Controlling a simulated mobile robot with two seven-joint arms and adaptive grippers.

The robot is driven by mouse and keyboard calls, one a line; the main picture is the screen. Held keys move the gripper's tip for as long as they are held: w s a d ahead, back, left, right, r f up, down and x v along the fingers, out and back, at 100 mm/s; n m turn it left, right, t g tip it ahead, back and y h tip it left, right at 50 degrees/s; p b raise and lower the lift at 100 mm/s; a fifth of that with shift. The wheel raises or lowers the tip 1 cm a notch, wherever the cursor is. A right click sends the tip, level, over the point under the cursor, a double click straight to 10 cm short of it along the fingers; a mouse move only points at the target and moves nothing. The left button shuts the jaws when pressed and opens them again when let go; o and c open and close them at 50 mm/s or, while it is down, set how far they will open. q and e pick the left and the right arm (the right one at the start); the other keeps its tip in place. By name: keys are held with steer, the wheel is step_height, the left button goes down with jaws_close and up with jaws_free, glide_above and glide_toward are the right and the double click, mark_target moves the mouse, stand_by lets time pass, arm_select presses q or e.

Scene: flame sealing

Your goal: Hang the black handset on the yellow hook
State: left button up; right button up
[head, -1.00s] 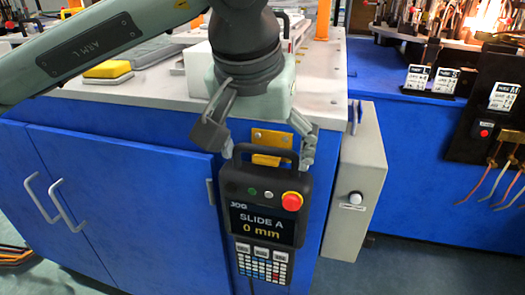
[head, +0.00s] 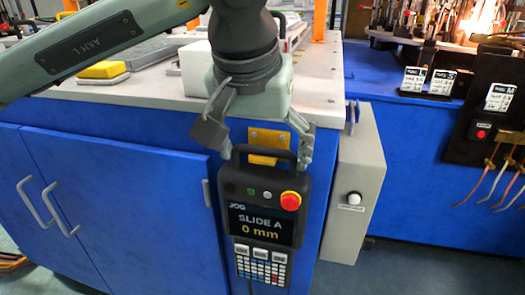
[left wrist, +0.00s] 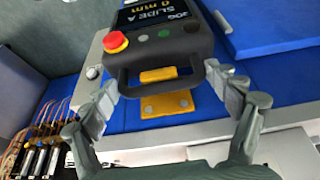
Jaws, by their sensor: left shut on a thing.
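The black handset (head: 264,212) hangs upright in front of the blue cabinet, its screen reading "SLIDE A 0 mm". My left gripper (head: 264,153) has its fingers on either side of the handset's top handle and is shut on it. The yellow hook (head: 268,139) is fixed to the cabinet front just behind the handle. In the left wrist view, the yellow lip (left wrist: 158,75) shows through the handle loop of the handset (left wrist: 165,45), with the hook's plate beyond the handle bar. I cannot tell whether the bar rests on the hook. My right gripper is not in view.
A grey box (head: 356,185) with a white knob stands close to the right of the handset. The white tabletop (head: 318,75) is above, with a yellow block (head: 103,70) on it. Cabinet doors with handles are at left. Tools hang at far right.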

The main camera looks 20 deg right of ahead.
arm_select(q)
steer(key=shift+r, duration=0.15)
steer(key=o, duration=1.7)
